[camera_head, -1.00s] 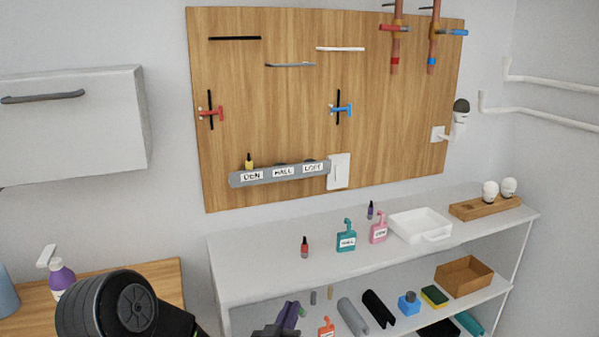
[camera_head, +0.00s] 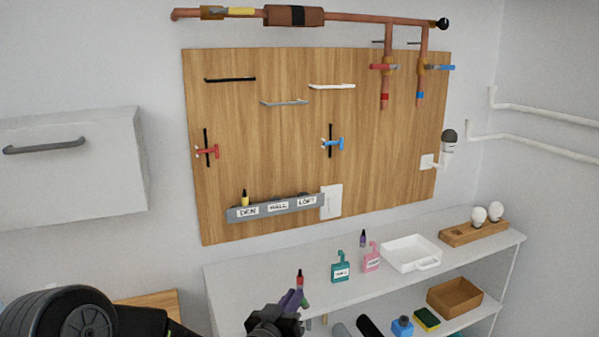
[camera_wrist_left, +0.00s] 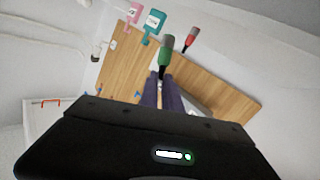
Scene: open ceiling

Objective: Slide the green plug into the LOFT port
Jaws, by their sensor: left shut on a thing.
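The green plug (camera_wrist_left: 165,52) is held between the purple fingers of my left gripper (camera_wrist_left: 163,92), with its grey end pointing away. In the head view my left gripper (camera_head: 293,300) is low in the middle, and only a bit of green shows beside its fingers. The grey port strip (camera_head: 273,207) is on the wooden board, with labels DEN, HALL and LOFT. The LOFT port (camera_head: 306,196) is at the strip's right end, above and apart from the gripper. A yellow plug (camera_head: 245,198) stands at DEN. My right gripper is out of view.
A red plug (camera_head: 299,277) stands on the shelf top (camera_head: 235,283) close behind my left gripper. A teal bottle (camera_head: 340,269), a pink bottle (camera_head: 371,259), a purple plug (camera_head: 363,238) and a white tray (camera_head: 411,252) stand further right. Space before the strip looks clear.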

